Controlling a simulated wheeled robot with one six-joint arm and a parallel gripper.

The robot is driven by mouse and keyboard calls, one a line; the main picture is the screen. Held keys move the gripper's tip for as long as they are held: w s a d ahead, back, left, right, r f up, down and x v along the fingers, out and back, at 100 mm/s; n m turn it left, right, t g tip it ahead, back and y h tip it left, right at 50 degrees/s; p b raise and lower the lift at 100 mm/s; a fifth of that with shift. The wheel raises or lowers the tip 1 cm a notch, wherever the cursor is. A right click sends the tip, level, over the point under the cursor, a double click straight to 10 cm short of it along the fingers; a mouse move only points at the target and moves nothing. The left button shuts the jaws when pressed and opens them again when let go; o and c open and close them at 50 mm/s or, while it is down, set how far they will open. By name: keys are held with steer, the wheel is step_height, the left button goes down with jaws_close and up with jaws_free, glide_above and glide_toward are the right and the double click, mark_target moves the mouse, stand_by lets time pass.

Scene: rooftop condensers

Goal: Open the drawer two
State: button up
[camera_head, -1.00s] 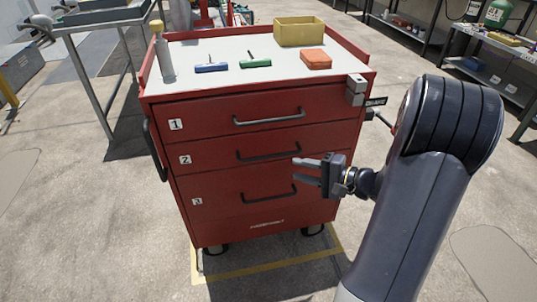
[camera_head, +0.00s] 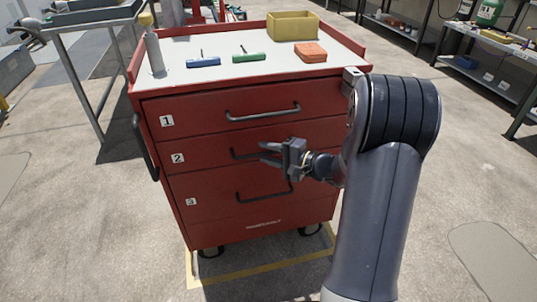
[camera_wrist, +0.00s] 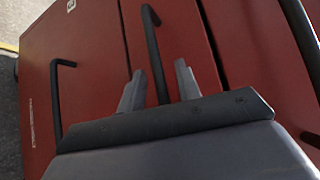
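A red tool cabinet holds three numbered drawers, all shut. Drawer two (camera_head: 205,160) is the middle one, with a dark bar handle (camera_head: 240,154) partly hidden behind my gripper. My gripper (camera_head: 267,153) is open in front of drawer two, fingers pointing left toward the handle's right part. In the wrist view, my gripper (camera_wrist: 157,85) has its fingers apart, and the drawer two handle (camera_wrist: 152,45) runs between them in the picture. I cannot tell whether the fingertips reach past the bar. Neither finger clearly touches it.
The drawer one handle (camera_head: 262,114) is above and the drawer three handle (camera_head: 263,194) below. On the cabinet top are a bottle (camera_head: 155,52), blue and green tools, an orange box (camera_head: 310,52) and a yellow bin (camera_head: 293,25). Floor in front is clear.

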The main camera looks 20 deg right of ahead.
jaws_close()
stand_by(0.4)
